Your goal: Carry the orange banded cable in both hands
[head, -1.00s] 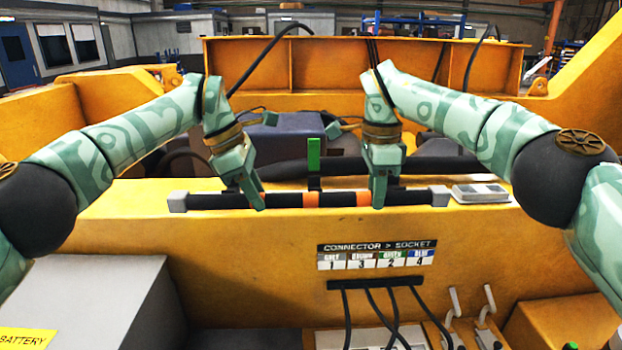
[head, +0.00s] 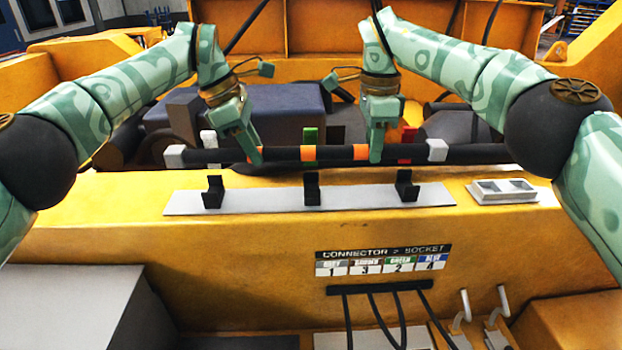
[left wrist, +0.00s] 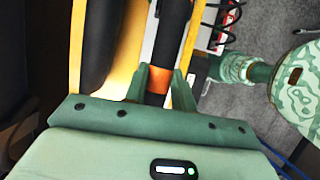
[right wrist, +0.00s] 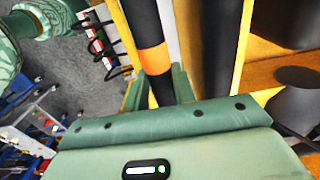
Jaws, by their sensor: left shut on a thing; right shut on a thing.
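The cable (head: 280,154) is a dark rod with orange bands and grey end caps. It is held level, above and beyond the front ledge. My left gripper (head: 256,156) is shut on it near the left orange band. In the left wrist view that band (left wrist: 158,80) lies between the fingers. My right gripper (head: 376,156) is shut on it just right of the right-hand band. In the right wrist view the band (right wrist: 153,60) shows just beyond the fingers. A grey plate (head: 260,201) with three black cradles (head: 311,188) lies empty on the ledge.
White (head: 208,138), green (head: 310,134) and red (head: 408,134) upright pieces stand behind the cable. A grey two-part tray (head: 503,190) sits right of the plate. A dark box (head: 275,105) lies in the yellow bay behind. A connector label panel (head: 383,259) is on the front face.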

